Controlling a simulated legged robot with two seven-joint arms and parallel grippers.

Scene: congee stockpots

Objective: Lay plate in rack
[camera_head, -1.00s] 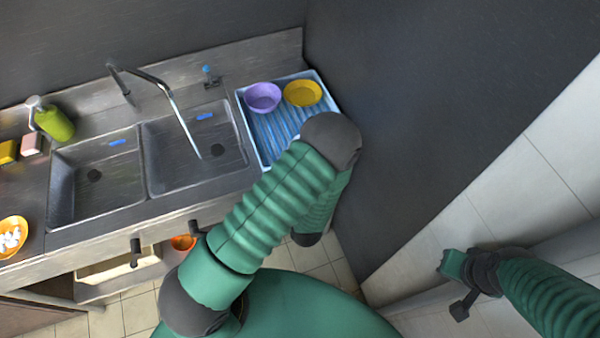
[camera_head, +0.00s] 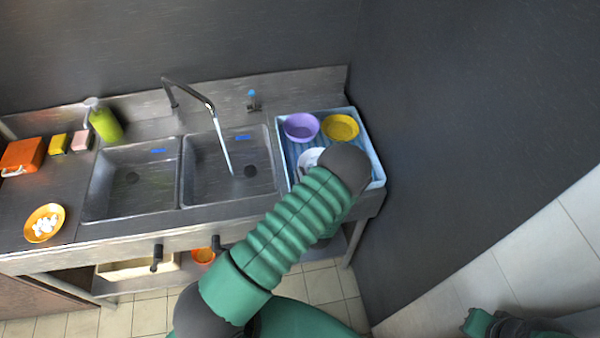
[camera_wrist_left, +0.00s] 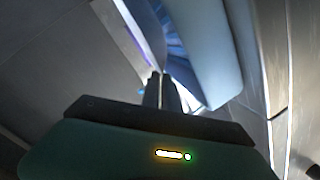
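The drying rack (camera_head: 373,150), a pale blue tray with a ribbed floor, stands on the counter right of the sinks. A white rounded piece (camera_head: 310,158), which looks like part of a plate, shows over the rack beside my left arm's dark joint; the rest is hidden. My left gripper is hidden behind that arm in the head view. In the left wrist view its dark fingertips (camera_wrist_left: 161,92) are close together, beside a broad pale surface (camera_wrist_left: 208,50) that may be plate or rack wall. I cannot tell whether they grip it. My right gripper (camera_head: 480,322) is partly visible, low right.
A purple bowl (camera_head: 301,127) and a yellow bowl (camera_head: 340,128) sit at the rack's back. Left are two sinks with a faucet (camera_head: 190,90), a green bottle (camera_head: 105,122), sponges and an orange plate (camera_head: 44,222). A dark wall (camera_head: 470,130) bounds the right.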

